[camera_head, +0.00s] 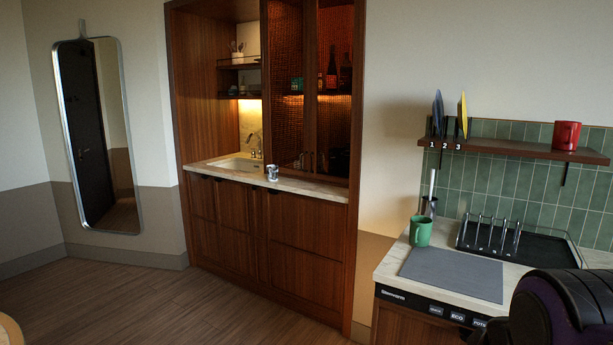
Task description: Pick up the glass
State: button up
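A small, clear or silvery glass (272,173) stands upright near the front edge of the pale counter (310,184) of the wooden kitchenette, to the right of the sink. It is small in the view, so I cannot tell its details. Nothing touches it. Dark rounded links of my arm show in the bottom right corner, far from the glass. My gripper's fingers are not in view.
The near counter at right holds a green mug (420,231), a grey mat (451,275) and a black dish rack (520,244). A shelf (520,149) above bears a red mug (566,136) and plates. The wooden floor (180,305) before the kitchenette is clear.

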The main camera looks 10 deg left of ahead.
aim_at(272, 170)
jog(key=u, duration=0.6)
jog(key=i+j+u, duration=0.25)
jog(key=i, duration=0.45)
jog(key=i+u, duration=0.25)
jog(key=i, duration=1.6)
jog(key=i+j+z, duration=0.1)
jog(key=i, duration=1.05)
jog(key=i+j+z, duration=0.1)
jog(key=i+z, duration=0.2)
jog(key=i, duration=0.15)
jog(key=i+j+z, duration=0.3)
jog(key=i, duration=0.15)
jog(key=i+j+z, duration=0.2)
jog(key=j, duration=0.15)
jog(key=i+j+z, duration=0.25)
jog(key=k+j+z, duration=0.1)
jog(key=j+z, duration=0.15)
jog(key=j, duration=0.55)
